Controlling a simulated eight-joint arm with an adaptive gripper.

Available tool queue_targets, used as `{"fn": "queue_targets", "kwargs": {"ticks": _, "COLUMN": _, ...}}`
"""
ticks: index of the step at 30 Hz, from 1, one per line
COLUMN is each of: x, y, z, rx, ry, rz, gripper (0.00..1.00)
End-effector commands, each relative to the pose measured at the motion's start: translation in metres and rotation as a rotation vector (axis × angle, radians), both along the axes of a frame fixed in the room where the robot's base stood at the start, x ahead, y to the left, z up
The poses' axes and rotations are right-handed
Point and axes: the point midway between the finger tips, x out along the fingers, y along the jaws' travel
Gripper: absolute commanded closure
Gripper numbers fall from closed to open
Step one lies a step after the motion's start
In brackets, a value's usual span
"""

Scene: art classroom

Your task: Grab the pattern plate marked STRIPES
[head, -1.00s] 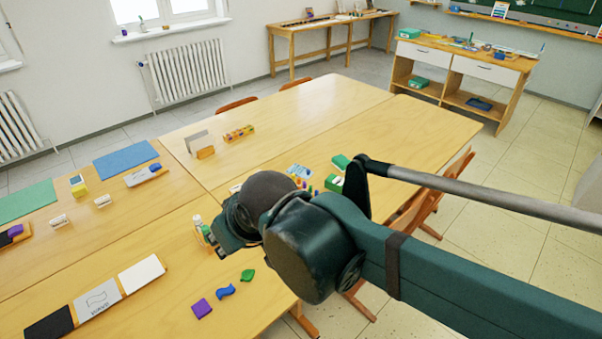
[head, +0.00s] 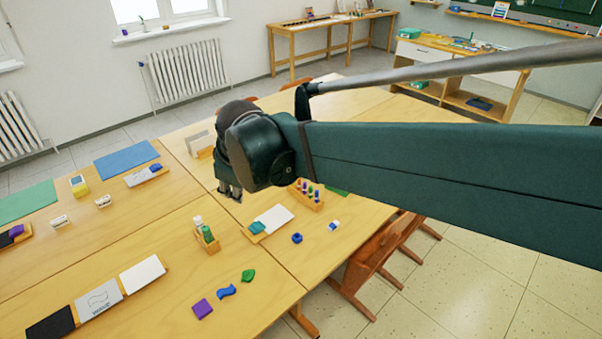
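No plate that I can read as STRIPES shows. A grey plate (head: 98,300) with a wavy mark and small, unreadable lettering lies at the front left, between a black plate (head: 50,325) and a white plate (head: 143,273). A grey upright panel (head: 197,143) stands at the back of the table, partly hidden by my arm; its face is not readable. My gripper (head: 230,193) points down over the middle of the tables. Its fingers are small and dark, and I cannot tell if they are open or shut. I see nothing held in it.
A wooden holder with bottles (head: 206,236), a white board with a teal piece (head: 270,220), and a peg block (head: 306,195) stand near my gripper. Purple (head: 202,309), blue (head: 226,291) and green (head: 248,275) shapes lie at the front. My arm hides the back right tabletop.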

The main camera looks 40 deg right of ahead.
Motion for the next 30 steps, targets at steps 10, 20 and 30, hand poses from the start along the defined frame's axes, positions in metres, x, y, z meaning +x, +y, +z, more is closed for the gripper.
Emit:
{"fn": "queue_targets", "kwargs": {"ticks": 10, "x": 0.048, "y": -0.052, "z": -0.006, "rx": -0.133, "ry": 0.081, "rz": 0.147, "gripper": 0.7}}
{"fn": "queue_targets", "kwargs": {"ticks": 20, "x": 0.088, "y": -0.105, "z": -0.021, "rx": -0.246, "ry": 0.17, "rz": 0.293, "gripper": 0.7}}
{"fn": "queue_targets", "kwargs": {"ticks": 30, "x": 0.123, "y": -0.166, "z": -0.046, "rx": -0.347, "ry": 0.268, "rz": 0.447, "gripper": 0.7}}
